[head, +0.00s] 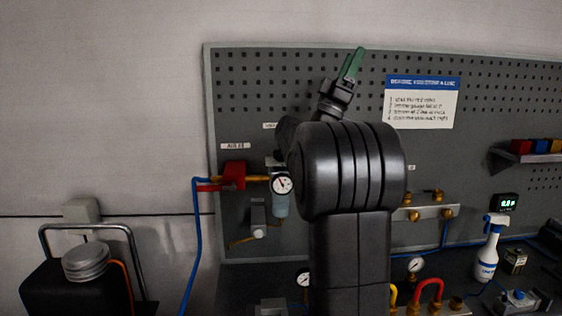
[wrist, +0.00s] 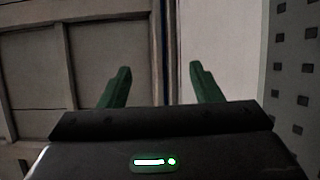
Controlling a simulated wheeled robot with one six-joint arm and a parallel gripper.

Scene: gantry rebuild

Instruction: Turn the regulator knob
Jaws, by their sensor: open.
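The regulator assembly hangs on the pegboard, with a round white gauge (head: 282,183) and a clear bluish bowl (head: 280,206) below it. The regulator knob cannot be made out; my arm stands in front of the area just right of the gauge. My gripper (head: 353,64) is raised in front of the pegboard, above and right of the gauge and well apart from it. In the wrist view my gripper's two green fingers (wrist: 160,85) stand wide apart with nothing between them. Only a door, wall and pegboard edge lie beyond them.
A red valve block (head: 234,175) with a blue hose sits left of the gauge. A brass-fitted manifold (head: 425,212) is on the right. A black tank (head: 75,290) is lower left.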

